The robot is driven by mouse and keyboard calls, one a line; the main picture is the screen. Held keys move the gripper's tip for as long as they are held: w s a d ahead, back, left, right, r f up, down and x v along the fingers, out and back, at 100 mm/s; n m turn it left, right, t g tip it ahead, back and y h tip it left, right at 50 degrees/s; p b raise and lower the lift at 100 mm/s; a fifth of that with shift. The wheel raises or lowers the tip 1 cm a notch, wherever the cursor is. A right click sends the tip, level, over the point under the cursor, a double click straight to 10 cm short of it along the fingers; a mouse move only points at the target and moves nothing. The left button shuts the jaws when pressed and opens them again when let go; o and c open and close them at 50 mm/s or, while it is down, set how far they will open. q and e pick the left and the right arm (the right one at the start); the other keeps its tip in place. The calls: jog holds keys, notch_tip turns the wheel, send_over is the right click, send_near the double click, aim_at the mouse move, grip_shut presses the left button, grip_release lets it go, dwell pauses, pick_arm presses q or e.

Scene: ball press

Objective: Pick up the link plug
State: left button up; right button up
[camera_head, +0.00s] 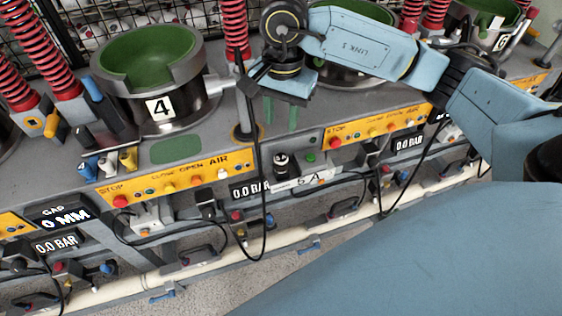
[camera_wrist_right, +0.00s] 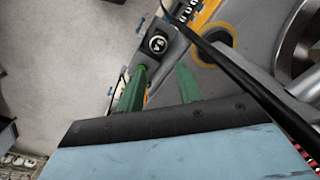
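A small black round plug with a white mark, seemingly the link plug (camera_head: 281,160), stands on a grey box on the front of the press bench. It also shows in the right wrist view (camera_wrist_right: 158,43), just beyond the fingertips. My right gripper (camera_head: 281,118) has two green fingers pointing down, above the plug in the head picture. In the wrist view my right gripper (camera_wrist_right: 161,72) is open, with a clear gap and nothing between the fingers. The plug is apart from both fingers. My left gripper is not in view.
A black cable (camera_head: 259,205) hangs in a loop just left of the grey box (camera_head: 313,177), and crosses the wrist view (camera_wrist_right: 243,80). Yellow button panels (camera_head: 172,179) line the bench edge. Press pot 4 (camera_head: 160,106) stands left. A cream pipe (camera_head: 203,267) runs below.

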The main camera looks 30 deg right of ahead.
aim_at(281, 157)
jog(key=f, duration=0.8)
jog(key=shift+d, duration=0.25)
jog(key=f, duration=0.4)
jog(key=shift+s+a+f, duration=0.1)
jog(key=shift+s+a, duration=0.1)
jog(key=shift+a, duration=0.2)
jog(key=shift+f, duration=0.5)
jog(key=c, duration=0.6)
notch_tip(281, 157, up, 10)
jog(key=shift+r, duration=0.1)
